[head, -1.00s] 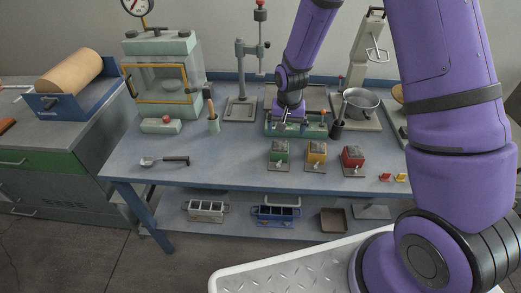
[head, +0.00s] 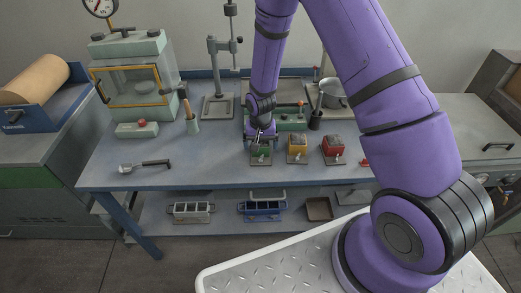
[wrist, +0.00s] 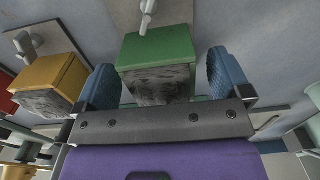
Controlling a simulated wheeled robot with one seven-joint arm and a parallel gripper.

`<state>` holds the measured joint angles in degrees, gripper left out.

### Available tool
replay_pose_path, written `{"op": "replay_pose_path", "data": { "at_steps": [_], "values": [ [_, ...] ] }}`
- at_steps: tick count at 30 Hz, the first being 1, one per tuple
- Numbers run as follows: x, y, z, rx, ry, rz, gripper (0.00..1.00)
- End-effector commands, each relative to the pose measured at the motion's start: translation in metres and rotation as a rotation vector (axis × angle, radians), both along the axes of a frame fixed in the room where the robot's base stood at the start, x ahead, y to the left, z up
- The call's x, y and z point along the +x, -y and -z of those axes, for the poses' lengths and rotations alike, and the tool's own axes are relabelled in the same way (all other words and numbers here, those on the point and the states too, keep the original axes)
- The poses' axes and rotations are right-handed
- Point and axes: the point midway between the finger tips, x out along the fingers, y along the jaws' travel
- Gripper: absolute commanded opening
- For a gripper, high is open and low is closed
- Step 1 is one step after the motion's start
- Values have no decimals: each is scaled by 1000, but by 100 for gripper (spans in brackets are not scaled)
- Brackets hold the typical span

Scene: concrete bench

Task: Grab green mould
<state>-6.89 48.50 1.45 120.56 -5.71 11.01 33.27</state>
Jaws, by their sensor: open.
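The green mould (head: 260,154) stands on the blue bench at the left end of a row of three coloured moulds. In the wrist view the green mould (wrist: 157,48) has a green side and a rough grey face, and lies between two blue fingers. My gripper (head: 261,141) is at the green mould and partly hides it in the head view. In the wrist view my gripper (wrist: 165,80) is open, with a visible gap between each finger and the mould.
A yellow mould (head: 297,147) and a red mould (head: 333,149) stand to the right, the yellow close by. A green rack (head: 291,122) is behind them. A ladle (head: 145,166) lies at left. The bench between ladle and green mould is clear.

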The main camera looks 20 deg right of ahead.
Motion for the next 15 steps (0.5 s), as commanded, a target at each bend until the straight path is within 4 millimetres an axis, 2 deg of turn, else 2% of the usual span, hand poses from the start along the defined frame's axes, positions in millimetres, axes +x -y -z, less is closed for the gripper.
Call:
{"op": "replay_pose_path", "data": {
  "at_steps": [5, 13, 15],
  "values": [
    [-1, 0, 17, 0, -1, 0, 96],
    [0, 0, 18, 0, 1, 0, 96],
    [0, 0, 18, 0, 1, 0, 80]
  ]
}}
